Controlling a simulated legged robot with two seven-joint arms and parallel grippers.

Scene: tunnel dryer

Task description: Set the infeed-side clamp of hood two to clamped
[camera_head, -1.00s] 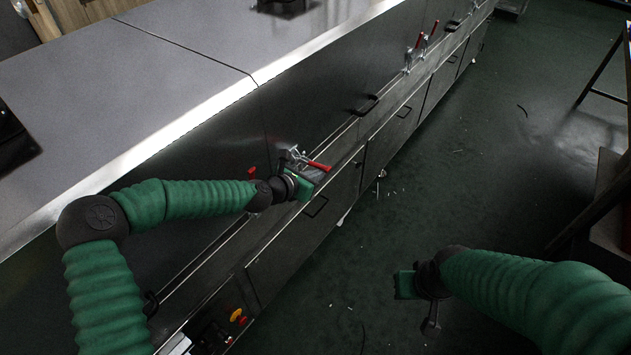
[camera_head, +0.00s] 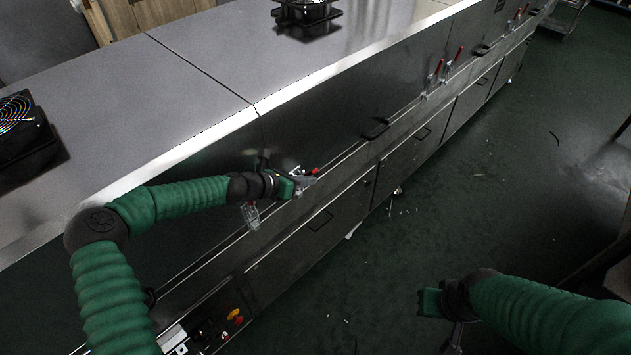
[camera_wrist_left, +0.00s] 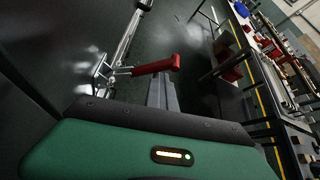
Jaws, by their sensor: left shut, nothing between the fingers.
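A toggle clamp with a red handle (camera_head: 314,171) sits on the dryer's front, just right of the hood seam. In the left wrist view its red handle (camera_wrist_left: 155,67) sticks out sideways from a metal bracket (camera_wrist_left: 103,72). My left gripper (camera_head: 306,181) is shut and empty, right beside this clamp and partly covering it; I cannot tell if they touch. A second clamp (camera_head: 250,215) shows below my left forearm, which hides its upper part. My right gripper (camera_head: 430,302) hangs over the floor at lower right; its fingers are not clear.
The hood front (camera_head: 330,115) runs along the line with a black handle (camera_head: 376,129). More red-handled clamps (camera_head: 437,73) stand farther along. A fan (camera_head: 305,15) sits on top. Buttons (camera_head: 235,316) are at the lower front. The floor (camera_head: 480,190) at right is mostly clear.

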